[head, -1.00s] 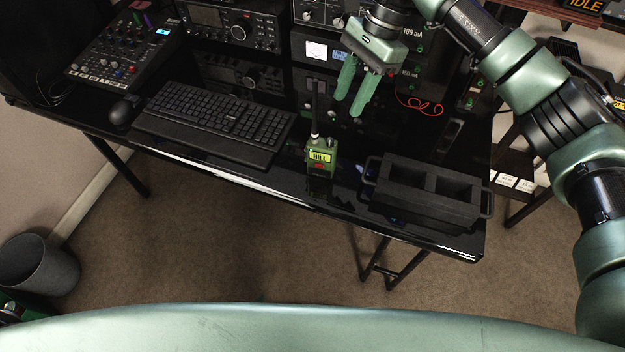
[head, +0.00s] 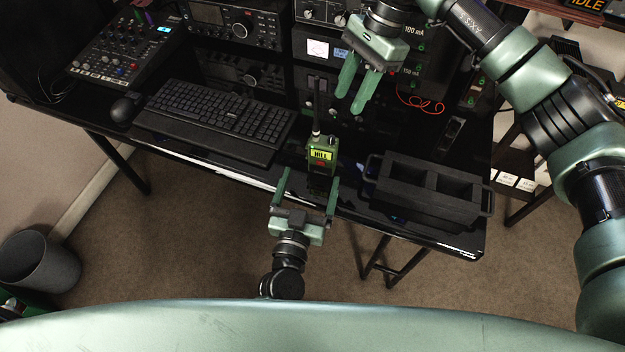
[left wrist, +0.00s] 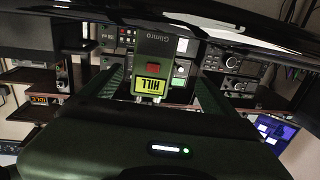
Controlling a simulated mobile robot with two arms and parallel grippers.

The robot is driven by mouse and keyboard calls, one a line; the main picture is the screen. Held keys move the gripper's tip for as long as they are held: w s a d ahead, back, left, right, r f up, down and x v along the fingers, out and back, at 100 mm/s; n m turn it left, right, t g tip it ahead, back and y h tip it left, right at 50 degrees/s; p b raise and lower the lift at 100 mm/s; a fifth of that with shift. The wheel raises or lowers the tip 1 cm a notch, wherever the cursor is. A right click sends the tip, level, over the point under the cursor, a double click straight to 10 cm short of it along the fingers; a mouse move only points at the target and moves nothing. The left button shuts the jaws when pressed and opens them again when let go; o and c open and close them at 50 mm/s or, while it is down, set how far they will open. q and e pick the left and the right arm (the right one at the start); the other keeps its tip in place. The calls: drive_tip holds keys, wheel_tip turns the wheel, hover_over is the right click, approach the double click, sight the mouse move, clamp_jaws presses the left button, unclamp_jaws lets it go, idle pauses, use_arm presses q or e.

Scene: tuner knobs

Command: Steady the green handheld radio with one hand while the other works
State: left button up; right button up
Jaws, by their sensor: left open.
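The green handheld radio (head: 321,155) stands upright near the front edge of the black desk, its antenna up and its yellow "HILL" screen facing me. My left gripper (head: 308,192) is open in front of the radio at the desk's front edge, its fingers pointing toward it. In the left wrist view the radio (left wrist: 154,65) shows upside down between the two fingers; I cannot tell whether they touch it. My right gripper (head: 353,95) is behind and to the right of the radio, above the desk, with its green fingers apart and nothing between them.
A black tray with compartments (head: 375,190) sits right of the radio. A keyboard (head: 215,115) and mouse (head: 124,108) lie to the left, and a mixer (head: 118,55) stands farther back. Radio equipment (head: 230,25) lines the back. A red cable (head: 420,104) lies behind the tray.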

sight(319, 163)
use_arm(q)
drive_tip(key=shift+w+d+r+h, duration=0.1)
drive_tip(key=shift+w+d+h, duration=0.3)
drive_tip(key=shift+w, duration=0.3)
drive_tip(key=x, duration=0.6)
drive_tip(key=shift+w+d, duration=0.15)
drive_tip(key=shift+w, duration=0.15)
drive_tip(key=shift+c, duration=0.3)
